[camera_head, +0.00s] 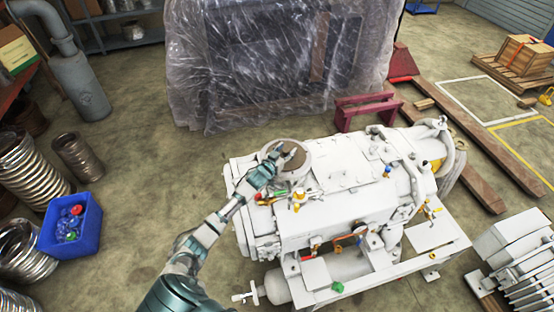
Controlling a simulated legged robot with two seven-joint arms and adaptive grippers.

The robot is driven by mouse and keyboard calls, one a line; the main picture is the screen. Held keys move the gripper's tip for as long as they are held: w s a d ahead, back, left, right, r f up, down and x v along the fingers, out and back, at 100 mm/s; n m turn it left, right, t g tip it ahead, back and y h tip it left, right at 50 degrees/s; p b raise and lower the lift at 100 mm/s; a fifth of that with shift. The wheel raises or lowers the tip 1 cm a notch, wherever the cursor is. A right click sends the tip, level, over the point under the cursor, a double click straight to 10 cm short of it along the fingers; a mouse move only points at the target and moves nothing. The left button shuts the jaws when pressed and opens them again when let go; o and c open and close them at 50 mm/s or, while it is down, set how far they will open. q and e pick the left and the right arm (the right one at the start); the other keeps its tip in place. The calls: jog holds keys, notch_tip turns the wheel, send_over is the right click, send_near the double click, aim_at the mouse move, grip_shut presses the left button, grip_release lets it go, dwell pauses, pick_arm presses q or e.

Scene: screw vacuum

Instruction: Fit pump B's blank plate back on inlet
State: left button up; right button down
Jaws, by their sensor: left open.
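The white pump (340,190) stands on its frame in the middle of the view. A round pale flange (303,170) sits on top at its left end, with a brownish round face (297,158) inside the rim. I cannot tell whether that face is the blank plate or the inlet's opening. My left gripper (284,155) is over the left part of this round flange, open, with its fingers near the brownish face. I cannot tell whether they touch it. The gripper hides part of the flange. My right gripper is not in view.
Small coloured tools or fittings (299,197) lie on the pump just below the flange. A plastic-wrapped machine (270,60) stands behind. A blue bin (72,226) and metal hoses (30,170) are at the left. A finned grey unit (515,262) is at the lower right.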

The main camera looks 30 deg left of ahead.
pick_arm(q)
jog(key=s+r, duration=0.1)
jog(key=s, duration=1)
jog(key=shift+r, duration=0.2)
jog(key=shift+s, duration=0.1)
jog(key=shift+f, duration=0.1)
